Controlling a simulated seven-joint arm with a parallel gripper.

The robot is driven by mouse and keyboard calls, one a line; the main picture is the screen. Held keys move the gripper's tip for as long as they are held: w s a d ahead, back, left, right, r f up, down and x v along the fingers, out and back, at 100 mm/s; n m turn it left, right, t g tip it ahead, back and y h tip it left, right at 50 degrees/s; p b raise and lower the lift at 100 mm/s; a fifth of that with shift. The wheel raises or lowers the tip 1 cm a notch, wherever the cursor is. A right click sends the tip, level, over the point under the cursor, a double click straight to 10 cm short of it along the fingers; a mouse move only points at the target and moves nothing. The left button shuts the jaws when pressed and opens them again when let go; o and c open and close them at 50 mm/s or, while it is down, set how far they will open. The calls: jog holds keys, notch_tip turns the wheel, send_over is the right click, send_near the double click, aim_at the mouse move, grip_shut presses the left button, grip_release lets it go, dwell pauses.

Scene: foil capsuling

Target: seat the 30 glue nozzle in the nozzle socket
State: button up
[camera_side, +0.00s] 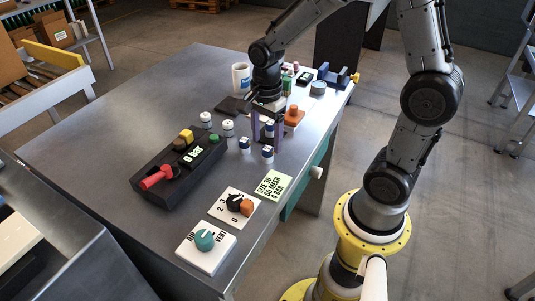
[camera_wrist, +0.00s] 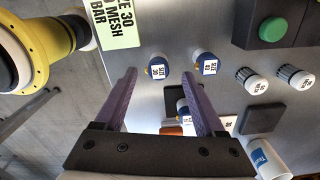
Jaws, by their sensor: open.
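Several small blue nozzles with white size labels stand on the grey table. The nearest to the printed card, apparently labelled 30 (camera_wrist: 157,68), also shows in the side view (camera_side: 267,155). A second nozzle (camera_wrist: 206,63) stands beside it, also in the side view (camera_side: 244,144). A third (camera_wrist: 183,107) is partly hidden behind my right finger. My gripper (camera_wrist: 159,73) has its two purple fingers apart and empty, pointing down among the nozzles in the side view (camera_side: 265,144). I cannot make out for certain which part is the nozzle socket.
A black console (camera_side: 180,170) with a red handle, yellow block and green button lies left. Two white cylinders (camera_side: 217,123), a mug (camera_side: 241,77) and an orange-topped part (camera_side: 293,116) stand nearby. The size card (camera_side: 271,186) and two knob panels (camera_side: 235,206) lie in front.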

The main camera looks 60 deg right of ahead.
aim_at(267, 148)
jog(key=shift+s+f, duration=0.1)
jog(key=shift+f, duration=1.45)
grip_shut()
